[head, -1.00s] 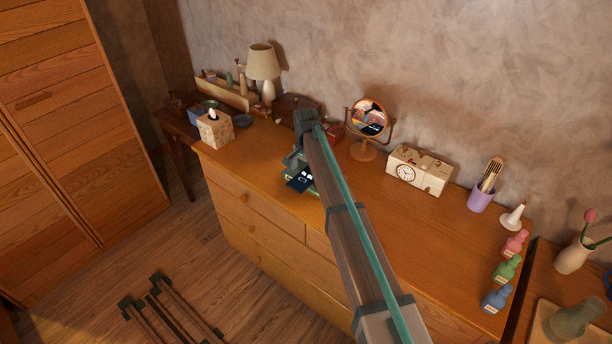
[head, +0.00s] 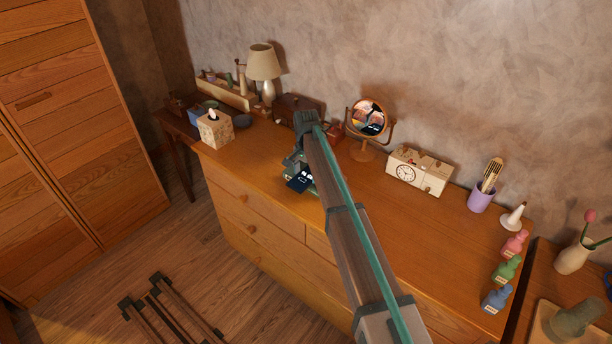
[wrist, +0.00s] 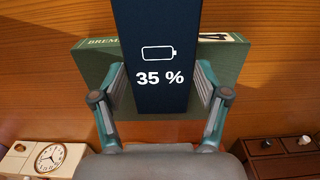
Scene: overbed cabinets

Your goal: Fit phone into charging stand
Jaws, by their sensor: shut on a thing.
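The phone (wrist: 152,60) is dark with a battery symbol and "35 %" on its face. In the head view, it is a small dark slab (head: 300,182) near the dresser's front edge. My gripper (wrist: 160,96) is shut on the phone, with one finger at each side. In the head view, my gripper (head: 298,164) is partly hidden by my arm. A green box or book (wrist: 84,95) marked "BREM" lies behind the phone in the wrist view; whether they touch I cannot tell. I cannot make out a charging stand for certain.
The dresser top (head: 262,163) holds a cream clock unit (head: 419,171), a round mirror (head: 368,117), a purple cup (head: 480,200), several small bottles (head: 506,268) and a tissue box (head: 215,129). A dark wooden box (head: 297,106) stands at the back. The dresser front left is clear.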

